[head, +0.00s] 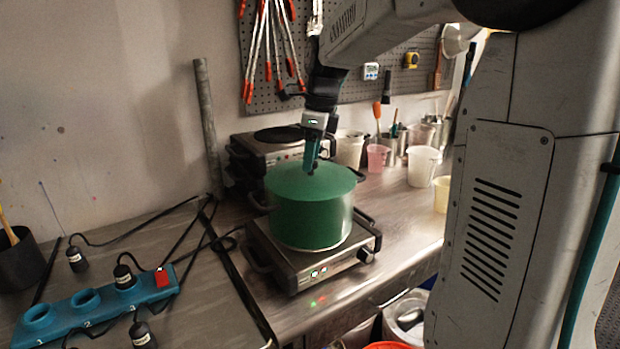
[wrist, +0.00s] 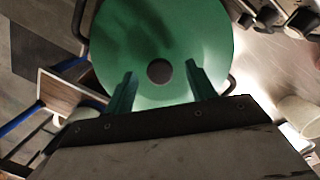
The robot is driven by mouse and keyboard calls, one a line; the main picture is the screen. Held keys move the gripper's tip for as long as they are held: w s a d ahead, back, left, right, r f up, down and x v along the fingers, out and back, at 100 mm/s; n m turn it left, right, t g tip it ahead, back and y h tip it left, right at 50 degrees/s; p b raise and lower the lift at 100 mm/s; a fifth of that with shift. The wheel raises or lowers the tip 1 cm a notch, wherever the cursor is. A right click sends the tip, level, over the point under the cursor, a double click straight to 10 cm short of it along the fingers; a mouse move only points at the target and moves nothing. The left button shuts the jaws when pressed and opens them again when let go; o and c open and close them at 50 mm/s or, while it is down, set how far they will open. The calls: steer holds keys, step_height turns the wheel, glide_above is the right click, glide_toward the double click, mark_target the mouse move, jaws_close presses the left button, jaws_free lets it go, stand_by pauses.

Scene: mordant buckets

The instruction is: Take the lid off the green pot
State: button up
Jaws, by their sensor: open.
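The green pot (head: 310,222) stands on a hot plate (head: 312,262) on the bench. Its green lid (head: 290,184) sits on top of it. In the wrist view the lid (wrist: 165,30) fills the upper middle, with a dark round knob (wrist: 159,71) at its centre. My gripper (head: 311,168) points down over the lid at the knob. In the wrist view my gripper (wrist: 158,80) is open, one finger on each side of the knob with gaps between. The knob is mostly hidden by the fingers in the head view.
A second hot plate (head: 275,143) stands behind the pot. White cups (head: 423,165) and a pink cup (head: 378,157) stand at the right back. A blue holder (head: 98,302) with several round openings and cables lies at the left front. A grey pipe (head: 207,125) leans on the wall.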

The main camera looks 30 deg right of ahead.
steer(key=shift+f, duration=0.35)
jaws_close()
steer(key=shift+r, duration=0.1)
